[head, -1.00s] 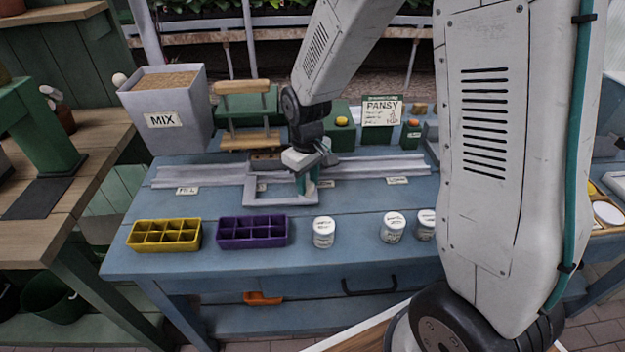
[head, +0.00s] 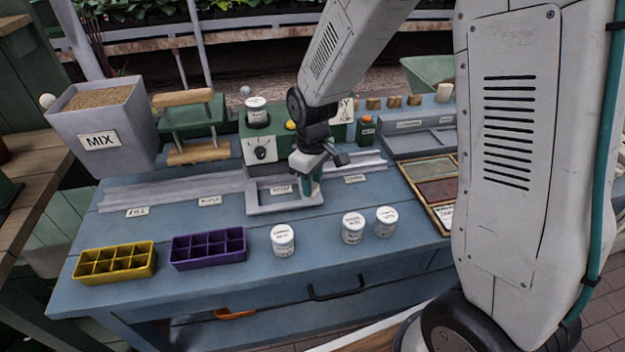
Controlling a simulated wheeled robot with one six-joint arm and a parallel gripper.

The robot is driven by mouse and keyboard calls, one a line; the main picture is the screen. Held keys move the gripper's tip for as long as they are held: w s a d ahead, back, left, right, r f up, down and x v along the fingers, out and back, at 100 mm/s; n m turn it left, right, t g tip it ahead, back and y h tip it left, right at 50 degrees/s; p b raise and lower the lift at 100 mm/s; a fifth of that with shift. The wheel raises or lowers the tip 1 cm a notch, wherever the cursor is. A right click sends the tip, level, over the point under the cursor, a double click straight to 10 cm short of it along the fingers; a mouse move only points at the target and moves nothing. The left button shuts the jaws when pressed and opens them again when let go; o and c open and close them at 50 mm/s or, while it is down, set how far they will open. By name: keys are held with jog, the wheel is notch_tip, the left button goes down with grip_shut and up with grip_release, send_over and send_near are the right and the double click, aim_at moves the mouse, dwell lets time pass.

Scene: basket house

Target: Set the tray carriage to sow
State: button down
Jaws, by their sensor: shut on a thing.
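The tray carriage (head: 258,208), a light grey open frame, sits on the rail (head: 165,192) along the blue bench. A small station label (head: 280,190) shows inside its frame; its lettering is too small to read surely. The fill label (head: 137,212) and a second label (head: 209,201) lie to its left, and another label (head: 355,179) to its right. My gripper (head: 307,187) is at the carriage's right side, pointing down, shut on its handle. The handle is mostly hidden by the fingers.
A yellow cell tray (head: 115,263), a purple cell tray (head: 208,249) and white jars (head: 283,241) stand along the bench front. The mix hopper (head: 103,120) is at the left. A green box with a dial (head: 261,150) stands behind the carriage.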

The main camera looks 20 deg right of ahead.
jog(key=c, duration=1.1)
grip_release()
jog(key=shift+o, duration=0.2)
notch_tip(320, 180, up, 8)
jog(key=shift+f, duration=0.1)
jog(key=shift+s+d+m, duration=0.1)
jog(key=shift+s+m, duration=0.2)
jog(key=shift+s, duration=0.1)
jog(key=s+d+r+m, duration=0.2)
jog(key=s+r, duration=0.2)
jog(key=s, duration=0.4)
jog(key=s+d+r+m+t, duration=0.1)
jog(key=s+d+r+m, duration=0.1)
jog(key=s+r, duration=0.3)
jog(key=s+d+r+m, duration=0.2)
jog(key=s+r, duration=0.2)
jog(key=s, duration=0.7)
jog(key=shift+s+d+r+m, duration=0.2)
jog(key=shift+d+m, duration=0.15)
jog(key=shift+m, duration=0.05)
